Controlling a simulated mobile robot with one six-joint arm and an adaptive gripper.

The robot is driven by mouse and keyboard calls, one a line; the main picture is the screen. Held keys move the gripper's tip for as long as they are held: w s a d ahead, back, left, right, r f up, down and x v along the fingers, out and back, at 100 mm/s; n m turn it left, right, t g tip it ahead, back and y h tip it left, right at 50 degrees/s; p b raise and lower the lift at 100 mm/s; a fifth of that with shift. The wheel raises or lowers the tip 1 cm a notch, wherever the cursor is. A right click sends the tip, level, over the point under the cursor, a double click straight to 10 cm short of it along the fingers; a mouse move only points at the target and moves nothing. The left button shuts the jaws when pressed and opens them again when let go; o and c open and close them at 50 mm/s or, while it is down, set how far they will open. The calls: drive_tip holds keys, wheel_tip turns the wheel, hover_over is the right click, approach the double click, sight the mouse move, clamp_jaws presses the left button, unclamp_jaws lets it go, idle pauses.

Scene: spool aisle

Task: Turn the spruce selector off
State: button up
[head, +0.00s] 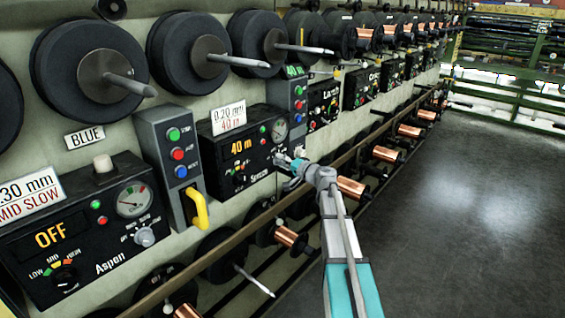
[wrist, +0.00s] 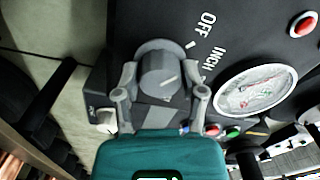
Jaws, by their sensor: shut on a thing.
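The spruce panel (head: 243,150) is a black box on the wall with an orange display reading "40 m". Its name label is partly legible in the head view. In the wrist view its grey round selector knob (wrist: 158,70) sits between my fingers, with the printed words "OFF" and "INCH" to its right. My gripper (wrist: 161,92) is shut on the knob, one finger on each side. The knob's pale mark shows, but I cannot tell for certain which position it is at. In the head view my gripper (head: 287,161) covers the knob at the panel's lower right.
The Aspen panel (head: 88,228), reading "OFF", hangs at the left. A button box (head: 175,160) with a yellow handle (head: 197,208) stands between the panels. Black spools (head: 90,75) with protruding spindles line the wall above. Copper spools (head: 352,188) sit below. The floor (head: 470,190) at right is clear.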

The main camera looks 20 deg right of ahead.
drive_tip(key=o, duration=1.1)
drive_tip(key=shift+o, duration=0.2)
drive_tip(key=v, duration=1.2)
